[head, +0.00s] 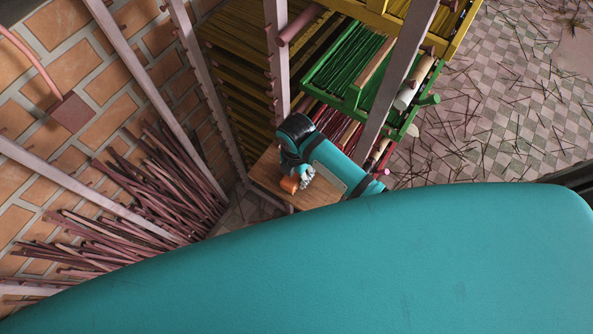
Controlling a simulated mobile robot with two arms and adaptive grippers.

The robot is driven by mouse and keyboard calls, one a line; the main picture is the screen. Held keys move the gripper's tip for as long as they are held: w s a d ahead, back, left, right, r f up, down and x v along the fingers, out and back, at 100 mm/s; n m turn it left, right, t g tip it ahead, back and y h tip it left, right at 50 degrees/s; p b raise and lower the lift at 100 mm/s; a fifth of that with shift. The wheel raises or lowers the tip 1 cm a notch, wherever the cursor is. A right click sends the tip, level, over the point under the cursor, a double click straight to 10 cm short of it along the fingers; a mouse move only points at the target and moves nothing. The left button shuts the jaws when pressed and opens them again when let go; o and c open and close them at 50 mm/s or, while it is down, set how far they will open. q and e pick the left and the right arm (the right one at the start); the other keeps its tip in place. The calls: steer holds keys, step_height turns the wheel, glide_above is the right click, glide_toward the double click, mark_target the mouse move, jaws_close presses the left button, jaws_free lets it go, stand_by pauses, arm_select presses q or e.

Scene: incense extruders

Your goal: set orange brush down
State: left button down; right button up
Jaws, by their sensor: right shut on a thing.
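The orange brush (289,185) shows as a small rounded orange shape just above or on a brown wooden board (322,194). My right gripper (302,176) is shut on it. Its silvery fingers are small in the picture, and my teal wrist covers part of them. I cannot tell whether the brush touches the board. My left gripper is not in view.
A rack with pale posts (279,60) stands around the board. A green tray (336,84) of green sticks and yellow trays lie behind. Reddish sticks (150,190) lean by the brick wall. Loose sticks litter the tiled floor (470,130). My teal body blocks the lower view.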

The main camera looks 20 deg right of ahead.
steer(key=shift+s+f, duration=0.1)
steer(key=shift+f, duration=0.05)
steer(key=o, duration=0.6)
steer(key=shift+c, duration=0.2)
steer(key=o, duration=0.4)
steer(key=shift+o, duration=0.3)
steer(key=shift+r, duration=0.2)
step_height(320, 180, up, 10)
steer(key=shift+r+b, duration=0.2)
steer(key=shift+b, duration=0.85)
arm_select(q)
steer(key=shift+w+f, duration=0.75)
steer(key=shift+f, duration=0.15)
arm_select(e)
steer(key=shift+r, duration=0.65)
